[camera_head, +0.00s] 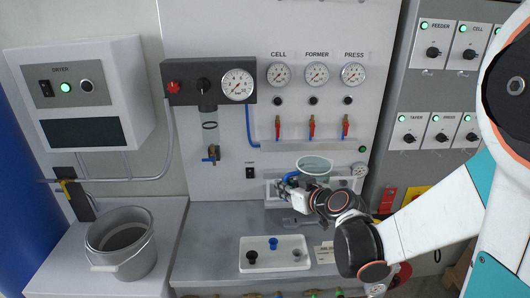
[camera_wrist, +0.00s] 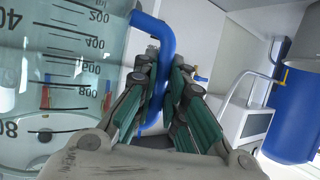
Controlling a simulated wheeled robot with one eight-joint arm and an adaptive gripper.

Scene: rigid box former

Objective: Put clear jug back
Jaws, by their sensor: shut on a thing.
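The clear jug (camera_head: 315,166) is at the middle right of the head view, in front of the panel; its round rim faces up and it looks about upright. Its body with printed volume marks (camera_wrist: 65,60) fills the left of the wrist view, where the marks appear upside down. My gripper (camera_head: 288,184) is at the jug's left side. In the wrist view my gripper's fingers (camera_wrist: 165,90) are shut on the jug's blue handle (camera_wrist: 154,28). My arm and gripper hide the jug's lower part in the head view, so I cannot tell whether its base touches anything.
A pale shelf or holder (camera_head: 345,182) is around the jug's place. Red-handled valves (camera_head: 312,128) are on the panel above. A white tray (camera_head: 274,265) with small blue and black parts lies on the bench below. A grey bucket (camera_head: 121,250) stands left.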

